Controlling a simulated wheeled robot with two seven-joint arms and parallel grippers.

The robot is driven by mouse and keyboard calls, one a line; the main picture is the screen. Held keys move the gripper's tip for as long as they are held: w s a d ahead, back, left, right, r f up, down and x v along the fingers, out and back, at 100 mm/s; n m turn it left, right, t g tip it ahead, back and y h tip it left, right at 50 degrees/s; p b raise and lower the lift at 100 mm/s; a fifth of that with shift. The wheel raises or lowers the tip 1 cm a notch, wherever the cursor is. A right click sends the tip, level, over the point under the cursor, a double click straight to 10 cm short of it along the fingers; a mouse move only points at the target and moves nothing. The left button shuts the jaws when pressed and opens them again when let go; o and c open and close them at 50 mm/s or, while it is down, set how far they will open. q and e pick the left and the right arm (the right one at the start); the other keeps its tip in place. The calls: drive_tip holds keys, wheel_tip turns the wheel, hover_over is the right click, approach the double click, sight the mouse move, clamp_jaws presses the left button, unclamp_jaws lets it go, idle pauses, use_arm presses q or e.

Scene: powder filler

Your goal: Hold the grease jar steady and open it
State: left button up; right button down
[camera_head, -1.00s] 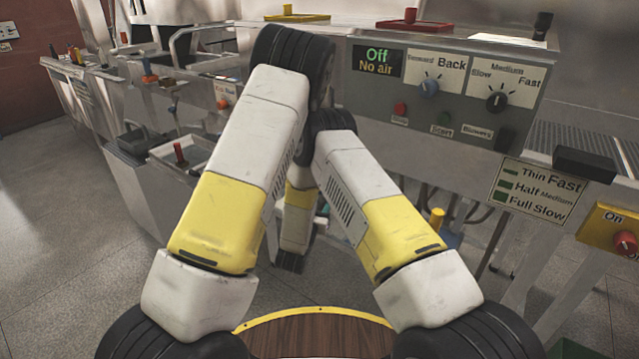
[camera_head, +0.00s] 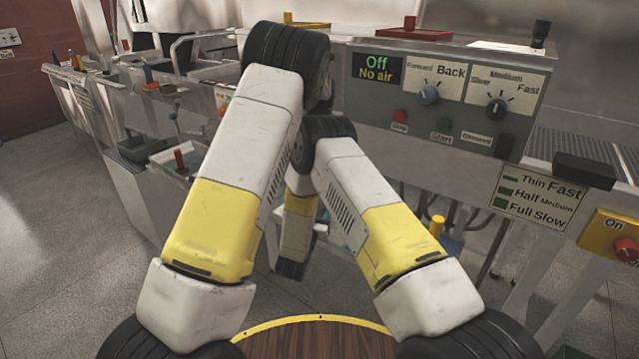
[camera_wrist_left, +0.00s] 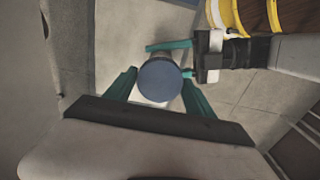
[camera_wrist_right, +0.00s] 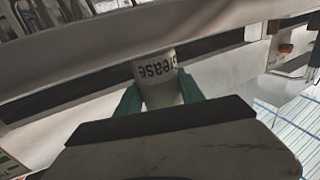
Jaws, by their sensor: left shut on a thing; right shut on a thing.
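The grease jar is a small white jar with a round blue-grey lid. In the left wrist view the lid (camera_wrist_left: 160,80) faces the camera, between the teal fingers of my left gripper (camera_wrist_left: 159,76), which is shut on the jar's lid end. The fingers of my right gripper (camera_wrist_left: 183,60) reach in from the right beside the jar. In the right wrist view the jar's body (camera_wrist_right: 160,92), marked "Grease", sits between the fingers of my right gripper (camera_wrist_right: 157,84), shut on it. Both grippers and the jar are hidden in the head view.
A machine panel (camera_head: 440,100) reading "Off / No air" stands ahead, with knobs and buttons. A "Thin Fast" sign (camera_head: 533,198) and a yellow box with a red button (camera_head: 612,238) are at right. Grey floor (camera_head: 50,240) is open at left.

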drive_tip(key=c, duration=0.6)
unclamp_jaws()
drive_tip(key=shift+c, duration=0.2)
